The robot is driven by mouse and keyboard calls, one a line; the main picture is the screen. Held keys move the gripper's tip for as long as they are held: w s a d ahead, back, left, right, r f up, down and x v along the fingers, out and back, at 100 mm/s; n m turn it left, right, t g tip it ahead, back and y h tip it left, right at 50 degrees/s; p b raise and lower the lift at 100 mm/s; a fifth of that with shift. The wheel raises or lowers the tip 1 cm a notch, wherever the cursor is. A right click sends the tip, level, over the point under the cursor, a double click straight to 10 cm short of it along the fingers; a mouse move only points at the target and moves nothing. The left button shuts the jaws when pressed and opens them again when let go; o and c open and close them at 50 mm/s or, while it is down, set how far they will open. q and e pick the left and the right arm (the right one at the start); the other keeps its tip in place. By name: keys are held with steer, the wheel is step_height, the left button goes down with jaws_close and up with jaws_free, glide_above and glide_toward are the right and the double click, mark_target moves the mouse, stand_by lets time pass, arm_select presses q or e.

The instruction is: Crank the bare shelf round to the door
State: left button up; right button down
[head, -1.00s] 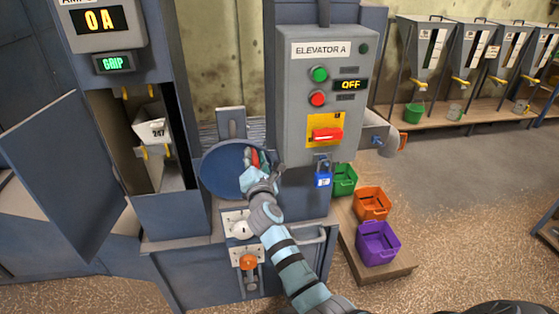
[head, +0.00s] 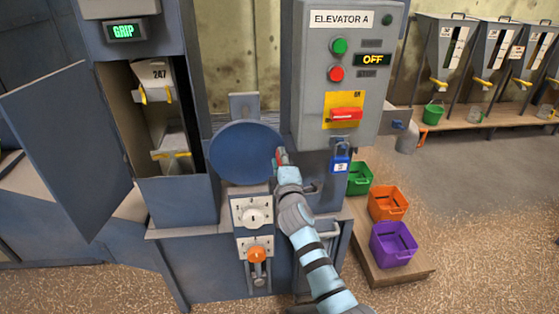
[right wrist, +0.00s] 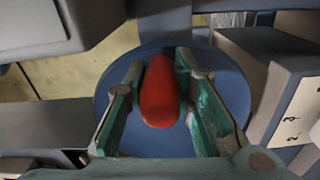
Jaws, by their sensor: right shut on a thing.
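The open door (head: 65,140) stands to the left of a tall opening in the blue elevator housing. In the opening's upper part is a pale bucket marked 247 (head: 160,72) with yellow clips. Lower down is a grey shelf (head: 172,142) with a yellow front edge; it looks bare. The round blue crank wheel (head: 245,153) is right of the opening. My right gripper (head: 281,158) is at the wheel's right side, shut on its red handle (right wrist: 160,92), which shows between the fingers in the right wrist view. My left gripper is out of view.
The Elevator A panel (head: 345,60) reads OFF, with a red switch (head: 346,114) and blue padlock (head: 340,163). A display (head: 124,31) reads GRIP. A dial (head: 254,215) and orange knob (head: 257,254) sit below the wheel. Green, orange and purple crates (head: 393,244) stand on the right.

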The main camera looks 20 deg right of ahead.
steer(key=shift+f+b, duration=0.4)
steer(key=shift+f, duration=0.35)
steer(key=c, duration=1.3)
jaws_free()
steer(key=shift+d, duration=0.1)
steer(key=shift+c, duration=0.2)
steer(key=shift+s, duration=0.1)
steer(key=shift+s+a, duration=0.2)
steer(key=shift+s, duration=0.15)
steer(key=v, duration=1.1)
steer(key=shift+d, duration=0.1)
